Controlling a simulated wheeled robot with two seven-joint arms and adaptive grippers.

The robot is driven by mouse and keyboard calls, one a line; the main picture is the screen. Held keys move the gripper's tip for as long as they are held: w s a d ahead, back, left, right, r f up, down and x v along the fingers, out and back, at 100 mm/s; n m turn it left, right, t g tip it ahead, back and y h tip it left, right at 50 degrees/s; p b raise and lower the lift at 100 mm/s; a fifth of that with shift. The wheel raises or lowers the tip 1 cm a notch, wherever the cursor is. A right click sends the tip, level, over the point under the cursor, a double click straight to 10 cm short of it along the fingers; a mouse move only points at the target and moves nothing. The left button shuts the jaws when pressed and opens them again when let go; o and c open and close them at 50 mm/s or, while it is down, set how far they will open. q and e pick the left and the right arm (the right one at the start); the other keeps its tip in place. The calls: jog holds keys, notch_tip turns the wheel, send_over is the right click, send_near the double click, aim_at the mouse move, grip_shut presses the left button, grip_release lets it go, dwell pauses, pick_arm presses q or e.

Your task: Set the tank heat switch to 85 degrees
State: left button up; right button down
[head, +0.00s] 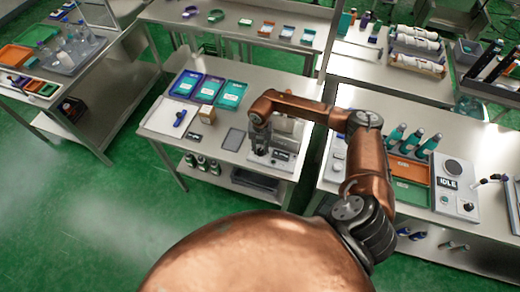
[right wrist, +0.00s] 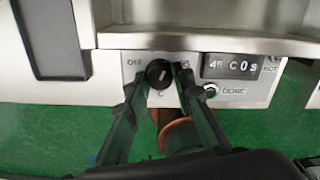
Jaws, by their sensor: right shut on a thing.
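In the right wrist view the tank heat switch, a black round knob (right wrist: 158,72), sits on the pale front panel of the applicator (right wrist: 125,58). "OFF" is printed at its upper left, a partly covered mark ending in 5 at its upper right, and "C" below. Its white pointer line looks close to upright, leaning slightly right. My right gripper (right wrist: 157,83) has a finger on each side of the knob and is shut on it. In the head view my right gripper (head: 261,138) is at the applicator (head: 281,156) on the middle table. My left gripper is not seen.
A dark display (right wrist: 231,66) right of the knob seems to read 45 C. On the middle table, teal and purple trays (head: 207,88), a cardboard box (head: 208,116) and a dark pad (head: 234,139) lie left of the applicator.

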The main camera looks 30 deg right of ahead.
aim_at(260, 151)
dwell(0.4)
jog(key=c, duration=1.7)
grip_release()
jog(key=shift+o, duration=0.2)
notch_tip(260, 151, up, 12)
